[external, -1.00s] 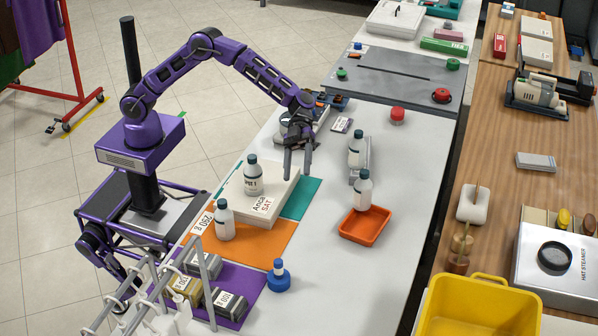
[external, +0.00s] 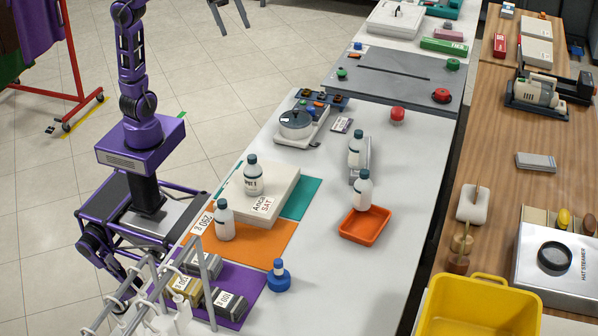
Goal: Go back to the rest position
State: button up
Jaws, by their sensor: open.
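My gripper (external: 228,14) is at the top edge of the external view, partly cut off, with its two dark fingers apart and nothing between them. It is high, away from the table and its objects. My purple arm (external: 135,75) stands nearly upright above my base, and its upper part runs out of the picture.
The white table (external: 318,285) holds a boxed parcel with a bottle (external: 253,175) on top, another bottle (external: 224,220) on an orange mat, and a bottle (external: 363,188) at an orange tray (external: 352,228). A scale (external: 296,124) stands at the back left. Tiled floor lies behind my arm.

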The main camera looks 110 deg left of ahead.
jog(key=w+d+f+n+t+h+p, duration=0.2)
jog(key=d+n+t, duration=0.45)
jog(key=d, duration=1.15)
jog(key=s+a+f+n+y, duration=0.3)
jog(key=a+f+n+y, duration=0.1)
jog(key=a+n, duration=0.55)
jog(key=s+a+f+n+y, duration=0.3)
jog(key=a+f+n+y, duration=0.15)
jog(key=a+n, duration=0.5)
jog(key=s+a+f+n+y, duration=0.3)
jog(key=a+n+y, duration=0.2)
jog(key=a+n, duration=0.45)
jog(key=s+a+f+n+g+h, duration=0.2)
jog(key=s+f+n+g, duration=0.2)
jog(key=s+f+n, duration=0.2)
jog(key=s+a+f+n+g+h, duration=0.2)
jog(key=s+f+n+g, duration=0.3)
jog(key=s+f, duration=0.4)
notch_tip(320, 180, down, 4)
jog(key=shift+s+a+f+n+p, duration=0.1)
jog(key=shift+s+a+n+p, duration=0.1)
jog(key=shift+s+n+p, duration=0.2)
